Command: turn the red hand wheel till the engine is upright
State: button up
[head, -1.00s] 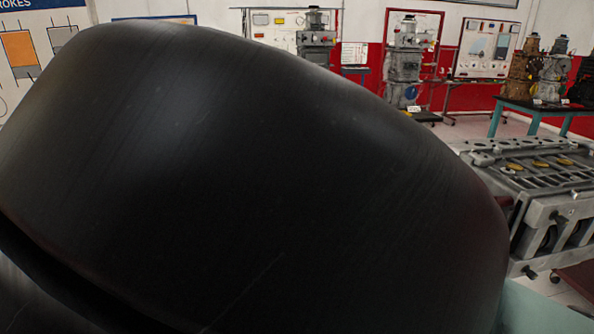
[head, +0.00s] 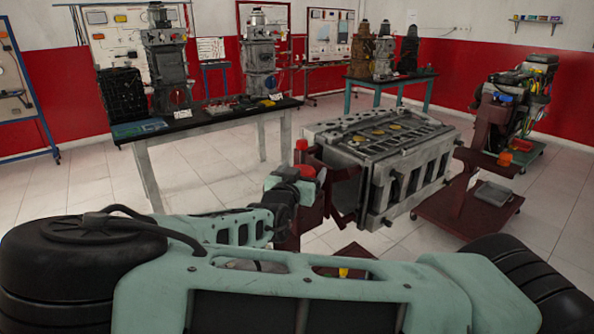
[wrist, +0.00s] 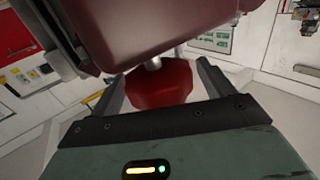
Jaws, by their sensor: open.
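The red hand wheel (wrist: 160,85) is in the wrist view, on a short metal shaft under a dark red housing. My gripper (wrist: 162,72) is open, with one finger on each side of the wheel; I cannot tell whether either touches it. In the head view a bright red part (head: 307,171), which looks like the wheel, shows at the end of my arm, where my gripper is mostly hidden. The grey engine block (head: 385,150) hangs on the dark red stand (head: 343,188). Its top face with yellow discs faces up and looks somewhat tilted.
A table with engines (head: 215,121) stands behind on the left, and a teal table (head: 358,79) farther back. Another engine on a dark red stand (head: 468,207) is at the right. White floor is free between them. My own arm fills the foreground.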

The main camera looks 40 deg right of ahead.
jog(key=shift+d, duration=0.1)
jog(key=c, duration=1)
jog(key=shift+n+t+y, duration=0.3)
jog(key=shift+t, duration=0.1)
jog(key=shift+f+n+t+y+b, duration=0.15)
jog(key=shift+n+t+y+b, duration=0.4)
jog(key=shift+n+t+y, duration=1.15)
jog(key=n+t+y, duration=0.1)
jog(key=n+y, duration=0.1)
jog(key=y, duration=0.1)
jog(key=n+t+y, duration=0.1)
jog(key=n+y, duration=0.1)
jog(key=y, duration=0.1)
jog(key=shift+t+y+b, duration=0.4)
jog(key=n+y, duration=0.2)
jog(key=y, duration=0.1)
jog(key=n+y, duration=0.3)
jog(key=y, duration=0.1)
jog(key=shift+w+b, duration=0.1)
jog(key=shift+b, duration=0.2)
jog(key=shift+a+r+n+g+y+b, duration=0.15)
jog(key=shift+n+g+y+b, duration=0.4)
jog(key=shift+n+y, duration=0.8)
jog(key=shift+a+r+n+g+y+b, duration=0.1)
jog(key=shift+n+g+y+b, duration=0.4)
jog(key=shift+y, duration=1.35)
jog(key=shift+n+g, duration=0.25)
jog(key=shift+n, duration=0.2)
